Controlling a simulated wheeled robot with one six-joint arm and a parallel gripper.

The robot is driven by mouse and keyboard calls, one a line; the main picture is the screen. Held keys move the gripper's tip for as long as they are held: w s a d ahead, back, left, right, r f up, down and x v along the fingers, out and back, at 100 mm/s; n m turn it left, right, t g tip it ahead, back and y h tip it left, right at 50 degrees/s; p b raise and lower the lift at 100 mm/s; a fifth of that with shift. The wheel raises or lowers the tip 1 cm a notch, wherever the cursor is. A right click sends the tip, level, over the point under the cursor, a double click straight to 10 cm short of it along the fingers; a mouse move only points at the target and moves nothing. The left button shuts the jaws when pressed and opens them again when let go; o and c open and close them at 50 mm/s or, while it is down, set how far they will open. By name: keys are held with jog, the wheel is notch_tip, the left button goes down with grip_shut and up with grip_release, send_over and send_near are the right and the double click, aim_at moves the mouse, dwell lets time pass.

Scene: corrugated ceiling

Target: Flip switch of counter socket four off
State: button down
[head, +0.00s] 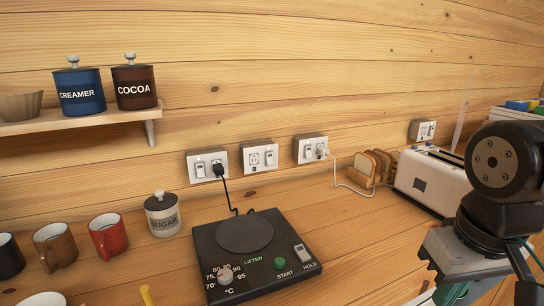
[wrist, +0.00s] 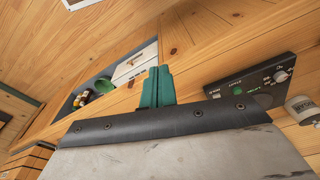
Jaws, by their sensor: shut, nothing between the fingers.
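Several white wall sockets with rocker switches run along the wooden wall in the head view. From left they are a first socket (head: 207,164) with a black plug, a second socket (head: 260,156) with nothing plugged in, a third socket (head: 310,148) with a white plug, and a fourth socket (head: 422,131) past the toaster. The fourth is small here, and its switch position is unclear. No socket number is readable. My gripper's green fingers (wrist: 157,85) are together and empty in the wrist view, well away from the sockets. In the head view, my arm is at lower right.
A white toaster (head: 432,180) and bread slices (head: 372,166) stand below the fourth socket. A black hotplate (head: 255,255), a sugar jar (head: 162,214) and mugs (head: 108,237) fill the counter leftward. A shelf (head: 80,121) holds jars. Bare counter lies between hotplate and toaster.

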jog(key=shift+w, duration=0.2)
jog(key=w+d+m+t+h, duration=0.15)
jog(key=w+m+t, duration=0.3)
jog(key=w, duration=1.15)
jog(key=w+d+m+t, duration=0.3)
jog(key=w+m+t, duration=0.15)
jog(key=w, duration=1.25)
jog(key=w+a+f+m+t+y, duration=0.2)
jog(key=w+y, duration=0.1)
jog(key=w, duration=0.5)
jog(key=w+a+f+m+t+y, duration=0.1)
jog(key=w+f+m+t+y, duration=0.1)
jog(key=w, duration=0.6)
jog(key=shift+a+f+m+t+y, duration=0.35)
jog(key=shift+m+t+y, duration=0.35)
jog(key=shift+y, duration=0.25)
jog(key=shift+a, duration=0.1)
